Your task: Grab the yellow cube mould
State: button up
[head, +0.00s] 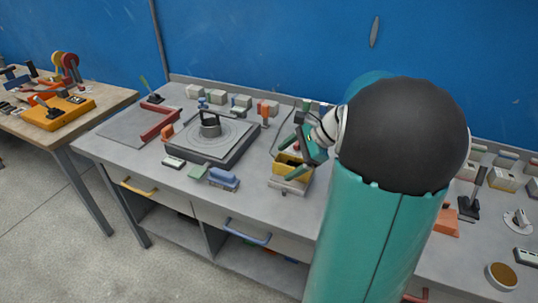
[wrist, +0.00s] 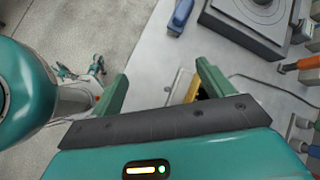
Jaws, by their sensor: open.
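The yellow cube mould (head: 302,174) sits on a small pale base plate (head: 290,187) near the front edge of the grey bench. My gripper (head: 285,161) is open right at the mould, with green fingers reaching over it from the right; part of the mould is hidden behind them. In the wrist view my gripper (wrist: 162,78) shows two spread fingers. A yellow strip of the mould (wrist: 192,87) shows beside the right finger, and the rest is hidden by the finger and the gripper body. I cannot tell whether a finger touches it.
A dark square platform with a round grey disc (head: 208,141) stands left of the mould. A blue block (head: 223,180) lies near the front edge. Several small moulds line the back by the blue wall (head: 250,40). A cable (wrist: 270,82) runs across the bench.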

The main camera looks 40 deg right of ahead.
aim_at(298, 161)
jog(key=s+d+f+m+t, duration=0.2)
jog(key=d+m, duration=0.2)
jog(key=d, duration=0.4)
jog(key=s+d+f+m+t, duration=0.2)
jog(key=d+m+t, duration=0.15)
jog(key=d, duration=0.35)
jog(key=shift+g, duration=0.45)
jog(key=x, duration=1.3)
jog(key=shift+a+f, duration=0.1)
jog(key=shift+f, duration=0.05)
jog(key=c, duration=1.3)
jog(key=shift+o, duration=0.2)
